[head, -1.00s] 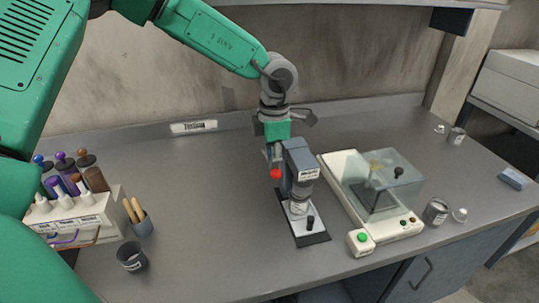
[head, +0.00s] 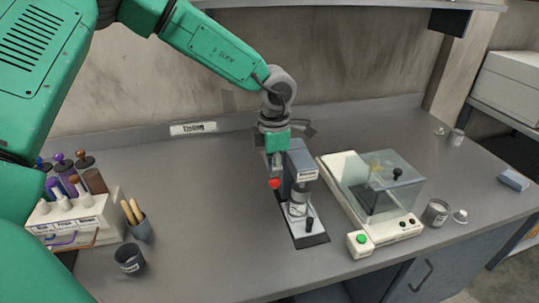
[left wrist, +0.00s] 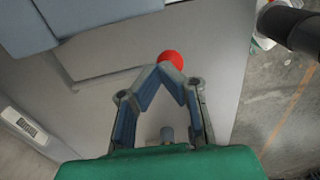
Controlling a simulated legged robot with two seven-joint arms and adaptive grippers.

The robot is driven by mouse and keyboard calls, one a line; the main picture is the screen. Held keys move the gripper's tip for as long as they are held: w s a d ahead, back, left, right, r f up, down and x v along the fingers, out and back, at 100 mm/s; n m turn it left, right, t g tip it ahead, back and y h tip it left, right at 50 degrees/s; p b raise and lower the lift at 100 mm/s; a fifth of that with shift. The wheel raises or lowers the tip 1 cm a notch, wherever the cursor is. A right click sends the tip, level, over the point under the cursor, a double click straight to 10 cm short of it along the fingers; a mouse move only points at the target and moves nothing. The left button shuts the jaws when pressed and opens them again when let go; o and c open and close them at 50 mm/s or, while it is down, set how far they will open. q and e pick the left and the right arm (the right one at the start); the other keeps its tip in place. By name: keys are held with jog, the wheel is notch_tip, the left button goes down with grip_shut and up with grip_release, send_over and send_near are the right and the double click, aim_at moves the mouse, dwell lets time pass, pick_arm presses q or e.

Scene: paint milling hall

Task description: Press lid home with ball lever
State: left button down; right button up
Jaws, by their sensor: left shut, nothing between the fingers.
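A small bench press (head: 299,168) with a blue-grey head and a dark base plate stands mid-bench. A small metal tin (head: 298,203) stands under its head; the lid between them cannot be made out. The lever's red ball (head: 274,183) hangs at the left of the press head. My left gripper (head: 275,171) is shut and empty, just above the ball, pointing down. In the left wrist view the ball (left wrist: 172,59) shows just past the closed fingertips (left wrist: 170,72), seemingly touching them. The lever's rod is mostly hidden. My right gripper is not in view.
A balance (head: 382,190) with a clear cover stands close right of the press. Tins (head: 436,212) stand farther right. A bottle rack (head: 80,220), a cup with wooden handles (head: 138,226) and a dark cup (head: 130,260) stand left. The bench between is clear.

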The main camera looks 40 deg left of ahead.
pick_arm(q)
jog(key=shift+r+p, duration=2.85)
jog(key=shift+r, duration=0.1)
notch_tip(320, 180, up, 2)
jog(key=shift+r+p, duration=0.15)
jog(key=shift+p, duration=0.25)
jog(key=shift+r, duration=2.5)
jog(key=shift+f, duration=0.1)
